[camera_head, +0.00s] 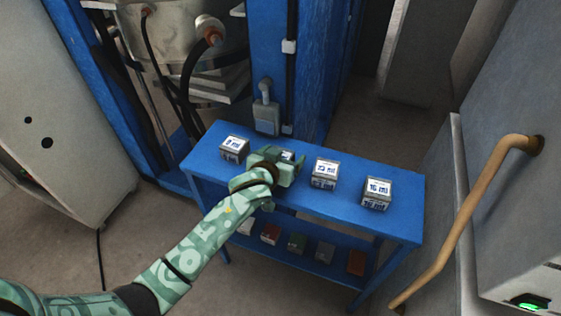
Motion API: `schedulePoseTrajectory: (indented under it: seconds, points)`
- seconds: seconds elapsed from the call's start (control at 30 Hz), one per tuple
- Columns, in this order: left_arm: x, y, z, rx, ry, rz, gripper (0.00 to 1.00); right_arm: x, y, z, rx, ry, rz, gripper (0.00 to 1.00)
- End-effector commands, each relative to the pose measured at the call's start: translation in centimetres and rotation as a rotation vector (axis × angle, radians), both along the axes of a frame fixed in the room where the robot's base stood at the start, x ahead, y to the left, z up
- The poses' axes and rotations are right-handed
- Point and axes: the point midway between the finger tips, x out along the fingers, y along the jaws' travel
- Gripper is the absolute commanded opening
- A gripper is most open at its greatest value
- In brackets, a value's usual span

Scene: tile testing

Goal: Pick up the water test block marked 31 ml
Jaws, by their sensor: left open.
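Several small grey test blocks with white and blue labels stand in a row on a blue table (400,217). The leftmost block (234,149) has a label I cannot read surely. The second block (287,156) is mostly hidden behind my left gripper (283,158), and its number cannot be read. The third block (324,174) seems to read 23 ml, and the rightmost block (377,192) seems to read 16 ml. My left gripper is open at the second block, with its fingers at or around it; contact cannot be told. My right gripper is not in view.
A lower shelf (335,252) under the table holds several small coloured blocks. A blue machine frame (262,60) stands behind the table. A grey cabinet with a tan handle (470,215) is close on the right.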

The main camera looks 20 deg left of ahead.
Motion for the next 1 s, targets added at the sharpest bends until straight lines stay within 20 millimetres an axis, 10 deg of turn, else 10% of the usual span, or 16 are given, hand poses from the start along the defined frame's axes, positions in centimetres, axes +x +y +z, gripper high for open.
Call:
schedulePoseTrajectory:
  seconds: [0.23,0.67,1.0]
  points:
    - [0.0,0.0,0.0,0.0,0.0,0.0,0.2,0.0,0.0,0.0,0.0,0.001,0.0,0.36]
    - [0.0,0.0,1.8,-0.002,-0.006,0.001,0.2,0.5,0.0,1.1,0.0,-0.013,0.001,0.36]
    - [-3.3,3.1,9.8,0.0,-0.012,0.002,0.2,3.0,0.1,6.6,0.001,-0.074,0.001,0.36]
